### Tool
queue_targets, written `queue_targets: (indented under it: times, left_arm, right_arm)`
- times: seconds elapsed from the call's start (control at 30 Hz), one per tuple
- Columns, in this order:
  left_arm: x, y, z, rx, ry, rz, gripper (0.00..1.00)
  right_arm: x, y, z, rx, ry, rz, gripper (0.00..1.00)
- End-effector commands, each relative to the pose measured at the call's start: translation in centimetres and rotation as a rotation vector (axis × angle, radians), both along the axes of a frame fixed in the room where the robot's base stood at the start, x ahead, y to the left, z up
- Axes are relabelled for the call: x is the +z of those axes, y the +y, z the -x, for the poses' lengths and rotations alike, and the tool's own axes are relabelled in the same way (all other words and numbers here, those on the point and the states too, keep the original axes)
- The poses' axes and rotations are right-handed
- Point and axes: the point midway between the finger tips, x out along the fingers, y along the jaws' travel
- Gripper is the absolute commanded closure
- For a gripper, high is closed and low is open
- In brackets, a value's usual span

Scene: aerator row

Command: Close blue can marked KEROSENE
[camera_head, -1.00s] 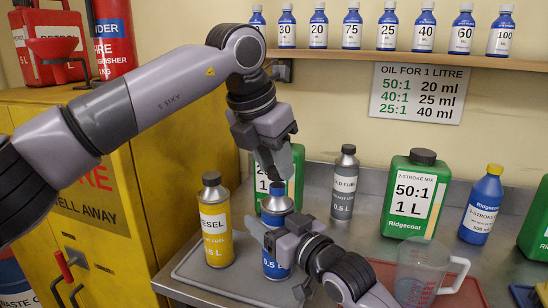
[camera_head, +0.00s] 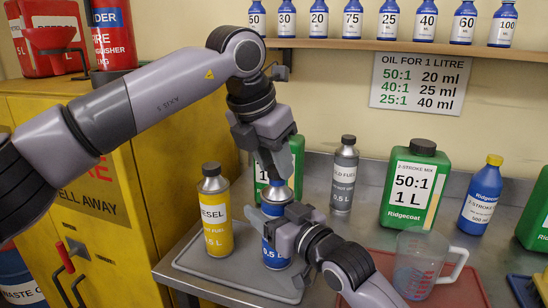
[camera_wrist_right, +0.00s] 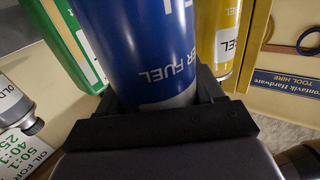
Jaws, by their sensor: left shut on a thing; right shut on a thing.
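The blue can (camera_head: 275,256) with a grey cone top (camera_head: 278,193) stands upright on the grey mat. My right gripper (camera_head: 274,226) is shut around its body from the front right. The right wrist view shows the blue can (camera_wrist_right: 150,60) between the jaws, with "FUEL" legible; the name KEROSENE is not readable. My left gripper (camera_head: 276,168) points down from above and is shut at the can's top. What it grips, probably the cap, is hidden between its fingers.
A yellow DIESEL can (camera_head: 215,215) stands close left on the grey mat (camera_head: 205,268). A grey can (camera_head: 343,178) and green 50:1 jug (camera_head: 412,190) stand behind right. A measuring jug (camera_head: 416,265) sits on a red tray (camera_head: 470,290) at front right. A bottle shelf (camera_head: 400,46) runs above.

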Motion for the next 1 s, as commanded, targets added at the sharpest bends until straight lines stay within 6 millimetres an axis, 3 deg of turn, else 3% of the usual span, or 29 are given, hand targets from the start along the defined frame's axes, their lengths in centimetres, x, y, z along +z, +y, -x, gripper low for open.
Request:
queue_targets:
  times: [0.37,0.4,0.53,1.0]
  left_arm:
    - [-0.78,0.01,-0.02,0.0,-0.001,0.001,0.92]
    - [-0.74,0.01,-0.02,0.0,-0.001,0.001,0.92]
    - [-0.74,0.07,-0.09,-0.042,0.001,-0.002,0.92]
    - [-0.74,0.26,-0.56,-0.607,0.005,-0.002,0.92]
  right_arm:
    - [-0.12,0.02,0.01,0.0,0.002,0.002,0.88]
    - [-0.12,0.02,0.01,0.0,0.002,0.002,1.0]
    - [-0.12,0.02,0.01,0.0,0.002,0.002,1.0]
    - [-0.14,0.02,0.01,0.0,0.002,0.002,1.0]
